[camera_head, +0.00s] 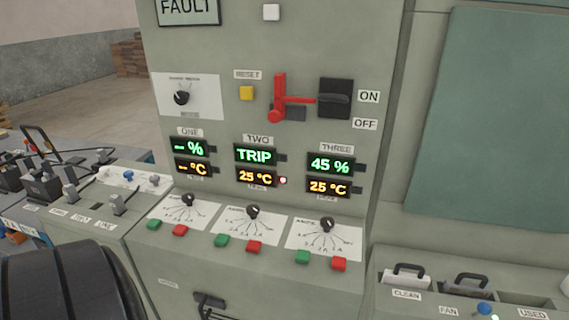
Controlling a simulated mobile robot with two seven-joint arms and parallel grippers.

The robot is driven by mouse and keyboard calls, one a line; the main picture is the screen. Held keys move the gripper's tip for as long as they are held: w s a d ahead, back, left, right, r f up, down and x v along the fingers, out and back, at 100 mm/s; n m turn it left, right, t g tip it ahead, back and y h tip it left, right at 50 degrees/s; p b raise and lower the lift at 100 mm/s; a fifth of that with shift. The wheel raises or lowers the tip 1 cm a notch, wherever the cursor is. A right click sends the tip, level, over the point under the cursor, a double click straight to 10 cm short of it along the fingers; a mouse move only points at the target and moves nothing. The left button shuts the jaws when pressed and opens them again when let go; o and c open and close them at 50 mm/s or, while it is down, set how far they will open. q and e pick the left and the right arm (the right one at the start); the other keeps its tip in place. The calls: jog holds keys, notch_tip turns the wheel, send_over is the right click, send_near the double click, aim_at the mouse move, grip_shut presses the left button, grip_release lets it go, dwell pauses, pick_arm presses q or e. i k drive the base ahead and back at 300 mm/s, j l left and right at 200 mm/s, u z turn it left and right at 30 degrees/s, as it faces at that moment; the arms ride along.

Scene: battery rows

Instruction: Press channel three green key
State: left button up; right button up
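The channel three green key (302,257) is a small green block at the lower right of the grey panel (230,290). The channel three red key (339,264) is just to its right. Above them is the channel three knob (327,224) on a white dial plate. The channel three displays read 45 % (330,164) in green and 25 °C (327,187) in orange. Neither gripper shows in the head view, and nothing covers the green key.
Channel two has a green key (222,240), a red key (254,247) and a display reading TRIP (255,154). Channel one's green key (154,224) is further left. A red lever (279,98) sticks out above. Bins (405,277) with black handles are at the lower right.

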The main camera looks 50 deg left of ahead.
aim_at(302, 256)
jog(key=u, duration=1.65)
